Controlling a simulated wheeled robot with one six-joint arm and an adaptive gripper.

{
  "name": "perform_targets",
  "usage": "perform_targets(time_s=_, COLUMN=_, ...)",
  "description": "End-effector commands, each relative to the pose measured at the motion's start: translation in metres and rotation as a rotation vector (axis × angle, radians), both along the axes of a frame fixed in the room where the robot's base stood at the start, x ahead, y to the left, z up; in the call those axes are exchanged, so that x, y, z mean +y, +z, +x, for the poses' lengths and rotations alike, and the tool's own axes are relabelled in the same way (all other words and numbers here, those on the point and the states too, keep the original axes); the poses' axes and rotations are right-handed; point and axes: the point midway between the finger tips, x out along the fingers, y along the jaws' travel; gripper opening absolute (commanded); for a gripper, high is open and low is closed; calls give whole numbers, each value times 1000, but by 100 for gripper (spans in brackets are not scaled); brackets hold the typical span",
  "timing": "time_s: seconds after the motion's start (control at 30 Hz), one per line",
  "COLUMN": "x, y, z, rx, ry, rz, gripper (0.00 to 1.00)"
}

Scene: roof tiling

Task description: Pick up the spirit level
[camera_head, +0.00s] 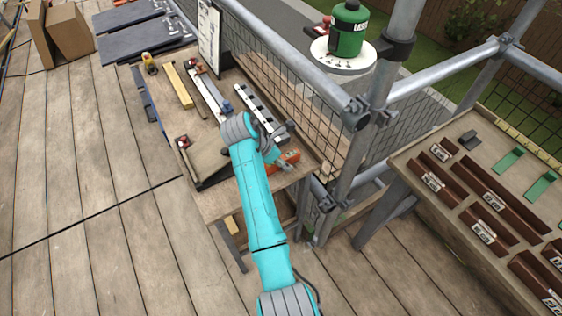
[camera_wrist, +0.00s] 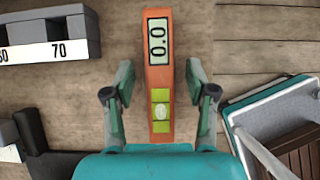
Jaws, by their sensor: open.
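The spirit level is an orange bar with a display reading 0.0 and a yellow-green vial. In the wrist view the spirit level (camera_wrist: 159,85) lies on the bench top between the two fingers of my gripper (camera_wrist: 159,82). The fingers are open, one on each side, with gaps between them and the bar. In the head view the orange spirit level (camera_head: 289,158) shows at the near right end of the workbench (camera_head: 210,160), beside my gripper (camera_head: 277,156). Part of the level is hidden there by my arm.
Other tools lie along the bench, including a yellow bar (camera_head: 178,85). A green gas canister (camera_head: 348,30) stands above the scaffold rail. A side table (camera_head: 405,165) with labelled bins stands to the right.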

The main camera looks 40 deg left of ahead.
Motion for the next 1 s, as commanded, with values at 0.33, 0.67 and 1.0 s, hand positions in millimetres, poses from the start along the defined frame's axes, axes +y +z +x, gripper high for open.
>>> perform_targets(time_s=0.33, x=0, y=-4, z=0, rx=0, ry=0, rz=-1, gripper=56)
perform_targets(time_s=0.67, x=0, y=-4, z=0, rx=0, ry=0, rz=0, gripper=34)
perform_targets(time_s=1.0, x=0, y=-4, z=0, rx=0, ry=0, rz=0, gripper=0)
